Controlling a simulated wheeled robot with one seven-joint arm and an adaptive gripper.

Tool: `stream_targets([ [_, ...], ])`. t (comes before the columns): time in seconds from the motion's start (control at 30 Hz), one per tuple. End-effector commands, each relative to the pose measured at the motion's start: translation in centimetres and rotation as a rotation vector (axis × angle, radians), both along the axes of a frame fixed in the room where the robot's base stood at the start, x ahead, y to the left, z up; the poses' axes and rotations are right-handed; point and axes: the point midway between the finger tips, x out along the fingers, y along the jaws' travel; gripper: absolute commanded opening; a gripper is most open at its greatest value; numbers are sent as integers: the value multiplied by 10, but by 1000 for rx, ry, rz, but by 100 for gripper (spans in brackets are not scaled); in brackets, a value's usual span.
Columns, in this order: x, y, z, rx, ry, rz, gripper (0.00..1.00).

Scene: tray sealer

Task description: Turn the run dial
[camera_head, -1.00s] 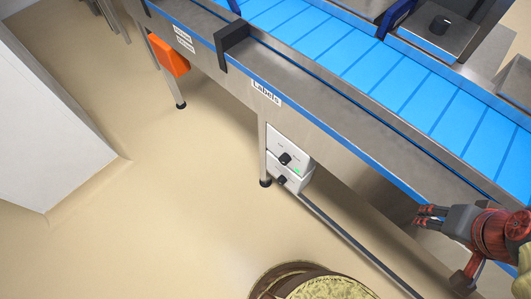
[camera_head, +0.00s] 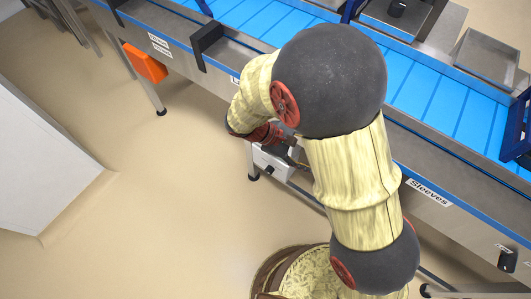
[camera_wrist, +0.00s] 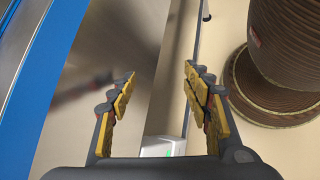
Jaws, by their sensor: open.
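Two white control boxes hang under the conveyor's near side. The lower box (camera_head: 262,158) shows a black dial (camera_head: 269,170) in the head view. The upper box and its dial are mostly hidden behind my gripper and wrist. I cannot read which dial is the run dial. My gripper (camera_head: 301,165) is close in front of the boxes, partly covered by my arm. In the wrist view my gripper (camera_wrist: 160,82) is open with nothing between its fingers. A white box (camera_wrist: 163,146) with a green light shows low between the fingers, and no dial is visible there.
The blue conveyor (camera_head: 440,95) runs above the boxes, with a steel side rail. A conveyor leg (camera_head: 249,160) stands beside the boxes. An orange box (camera_head: 145,63) hangs further left. A white block (camera_head: 45,150) stands at left. Floor between is clear.

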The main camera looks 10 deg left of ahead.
Motion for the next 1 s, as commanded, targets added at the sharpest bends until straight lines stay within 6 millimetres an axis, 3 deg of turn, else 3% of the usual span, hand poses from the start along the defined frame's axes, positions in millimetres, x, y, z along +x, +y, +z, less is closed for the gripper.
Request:
stream_targets([
  [0.53, 35, 98, -108, -482, -7, 564, 49],
  [0.8, 28, 166, -183, -711, -90, 913, 49],
  [1.0, 17, 191, -216, -789, -137, 1057, 49],
])
